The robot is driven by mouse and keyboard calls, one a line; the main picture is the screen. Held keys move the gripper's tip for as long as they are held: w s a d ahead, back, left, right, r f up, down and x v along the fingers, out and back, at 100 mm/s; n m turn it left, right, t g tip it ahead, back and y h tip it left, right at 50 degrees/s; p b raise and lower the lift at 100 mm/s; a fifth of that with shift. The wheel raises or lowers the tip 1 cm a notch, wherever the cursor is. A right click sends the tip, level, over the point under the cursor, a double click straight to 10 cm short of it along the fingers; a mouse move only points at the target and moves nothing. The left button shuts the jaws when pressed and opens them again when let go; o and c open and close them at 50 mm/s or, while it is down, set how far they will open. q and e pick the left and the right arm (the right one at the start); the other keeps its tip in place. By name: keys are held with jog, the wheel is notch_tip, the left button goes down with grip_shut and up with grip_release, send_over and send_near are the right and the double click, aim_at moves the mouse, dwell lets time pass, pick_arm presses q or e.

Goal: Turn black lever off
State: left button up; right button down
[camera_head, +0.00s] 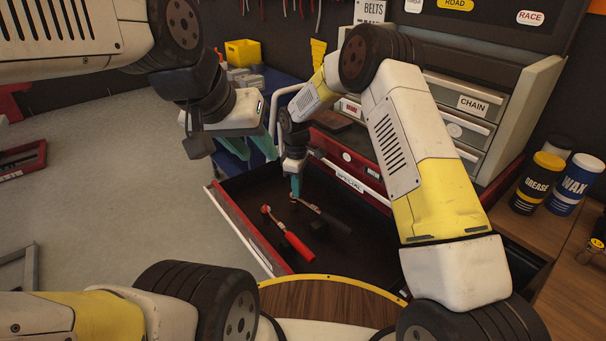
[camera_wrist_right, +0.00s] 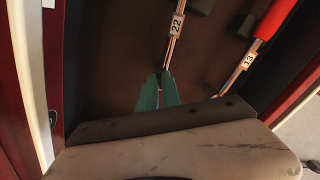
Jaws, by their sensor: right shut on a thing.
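The black-handled tool (camera_head: 333,222) lies in the open drawer, its metal shaft pointing back toward my right gripper. In the right wrist view its shaft carries a "22" label (camera_wrist_right: 174,25). My right gripper (camera_head: 296,190) reaches down into the drawer, and its teal fingers (camera_wrist_right: 160,80) are shut on the shaft end of this tool. The fingers hide the tool's tip. A red-handled tool (camera_head: 297,244) lies beside it, labelled "13" in the right wrist view (camera_wrist_right: 248,61). My left gripper (camera_head: 228,136) is open and empty, raised behind the drawer's left side.
The dark drawer (camera_head: 240,195) has red walls. A red cabinet with grey drawers (camera_head: 465,105) stands behind it. Grease (camera_head: 537,183) and wax (camera_head: 573,184) cans stand on the wooden top at right. Open floor (camera_head: 100,190) lies to the left.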

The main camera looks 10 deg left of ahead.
jog(key=shift+n, duration=0.5)
jog(key=c, duration=1.5)
grip_release()
jog(key=shift+c, duration=0.2)
notch_tip(320, 180, up, 8)
jog(key=shift+f, duration=0.1)
